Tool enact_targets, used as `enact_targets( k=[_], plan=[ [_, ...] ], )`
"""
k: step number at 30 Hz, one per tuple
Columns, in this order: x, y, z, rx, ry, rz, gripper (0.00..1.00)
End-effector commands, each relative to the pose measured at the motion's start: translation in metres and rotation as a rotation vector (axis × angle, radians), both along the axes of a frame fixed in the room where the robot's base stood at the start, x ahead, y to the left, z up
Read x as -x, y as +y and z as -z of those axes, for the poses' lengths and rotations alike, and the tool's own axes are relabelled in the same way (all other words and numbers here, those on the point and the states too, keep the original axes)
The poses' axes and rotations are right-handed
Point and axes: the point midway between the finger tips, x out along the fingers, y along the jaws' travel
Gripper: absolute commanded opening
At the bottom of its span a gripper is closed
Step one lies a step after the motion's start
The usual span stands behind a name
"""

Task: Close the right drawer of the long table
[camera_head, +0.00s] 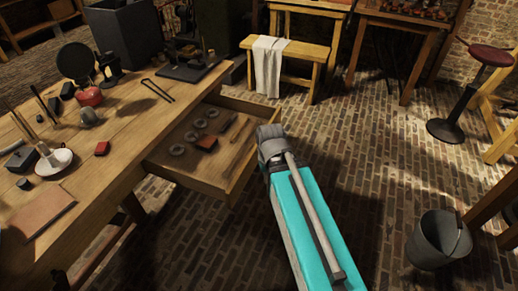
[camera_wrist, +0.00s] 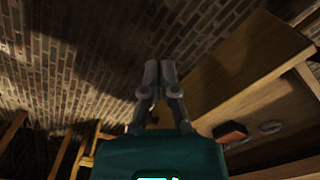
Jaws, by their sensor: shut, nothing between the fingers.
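The long table (camera_head: 125,130) runs along the left of the head view. Its right drawer (camera_head: 208,184) is pulled well out from the table's edge, toward the right. Inside the drawer lie several dark rings (camera_head: 199,124) and a reddish block (camera_head: 207,143); the block also shows in the wrist view (camera_wrist: 232,130). My gripper (camera_head: 268,133) is at the drawer's front panel, near its far end, and covers part of it. In the wrist view my gripper (camera_wrist: 160,72) is shut and empty, beside the wooden panel (camera_wrist: 240,65). I cannot tell whether it touches the panel.
A bench with a white cloth (camera_head: 268,65) stands behind the drawer. A metal bucket (camera_head: 437,240) and a stool (camera_head: 447,128) stand at right. The brick floor between is clear.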

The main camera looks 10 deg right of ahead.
Motion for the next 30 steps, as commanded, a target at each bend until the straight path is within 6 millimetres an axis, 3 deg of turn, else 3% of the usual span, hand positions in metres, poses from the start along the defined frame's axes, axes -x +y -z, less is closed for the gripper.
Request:
enact_targets(
  k=[8,18,26,30],
  plan=[
    [-0.008,-0.006,0.023,-0.128,-0.013,0.048,0.0],
    [-0.036,-0.008,0.06,-0.525,-0.084,0.19,0.0],
    [-0.062,-0.027,0.067,-0.862,-0.187,0.307,0.0],
    [-0.075,-0.047,0.064,-1.04,-0.256,0.366,0.0]
  ],
)
